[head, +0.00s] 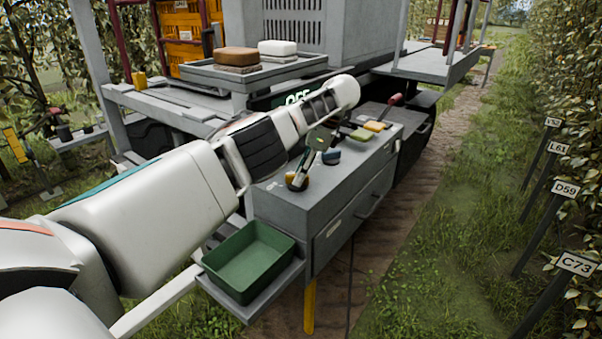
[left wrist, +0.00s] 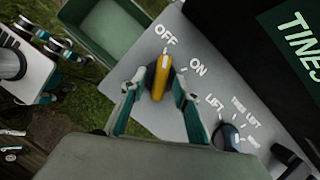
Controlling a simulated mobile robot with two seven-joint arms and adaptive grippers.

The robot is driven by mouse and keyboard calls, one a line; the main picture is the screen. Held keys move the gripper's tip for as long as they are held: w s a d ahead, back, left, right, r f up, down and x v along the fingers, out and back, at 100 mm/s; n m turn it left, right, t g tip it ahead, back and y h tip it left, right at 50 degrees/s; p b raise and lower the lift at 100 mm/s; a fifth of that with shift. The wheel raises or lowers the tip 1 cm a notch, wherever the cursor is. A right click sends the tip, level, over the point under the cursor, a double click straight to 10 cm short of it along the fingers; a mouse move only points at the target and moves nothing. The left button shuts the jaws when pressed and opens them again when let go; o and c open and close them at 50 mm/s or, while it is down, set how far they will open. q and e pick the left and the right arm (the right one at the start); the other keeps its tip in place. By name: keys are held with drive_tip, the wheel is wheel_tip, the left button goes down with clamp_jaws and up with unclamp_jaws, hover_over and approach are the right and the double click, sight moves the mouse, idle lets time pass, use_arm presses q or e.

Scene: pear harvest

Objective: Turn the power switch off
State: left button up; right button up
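The power switch (left wrist: 160,78) is a yellow handle with a white mark at its tip, on a grey panel lettered OFF and ON. In the left wrist view its marked tip points towards OFF. It also shows in the head view as a small yellow-and-dark knob (head: 297,180) at the console's near end. My left gripper (left wrist: 159,88) is open, with one teal finger on each side of the handle. I cannot tell whether the fingers touch it. In the head view my left arm reaches over the console and hides part of the panel.

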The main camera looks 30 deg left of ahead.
use_arm(q)
drive_tip(key=shift+m, duration=0.5)
drive_tip(key=m, duration=0.1)
drive_tip(key=m+t, duration=0.1)
drive_tip(key=m, duration=0.1)
drive_tip(key=m+t, duration=0.1)
drive_tip(key=shift+s+m+y, duration=0.3)
drive_tip(key=m+t, duration=0.1)
drive_tip(key=m, duration=0.3)
drive_tip(key=m+t, duration=0.1)
drive_tip(key=m, duration=0.1)
drive_tip(key=shift+s+t+h, duration=0.3)
drive_tip(key=shift+h, duration=0.1)
drive_tip(key=shift+s+d+r+m, duration=0.15)
drive_tip(key=shift+d+r+m, duration=0.15)
drive_tip(key=shift+r, duration=0.35)
drive_tip(key=s+d, duration=0.7)
drive_tip(key=d, duration=0.3)
drive_tip(key=s+d+f+n+h+b, duration=0.1)
drive_tip(key=d+f+h, duration=0.3)
drive_tip(key=d+f, duration=1.1)
drive_tip(key=shift+s+n+t+h, duration=0.3)
drive_tip(key=shift+s+n, duration=0.2)
drive_tip(key=shift+s, duration=0.2)
drive_tip(key=shift+d+f, duration=0.15)
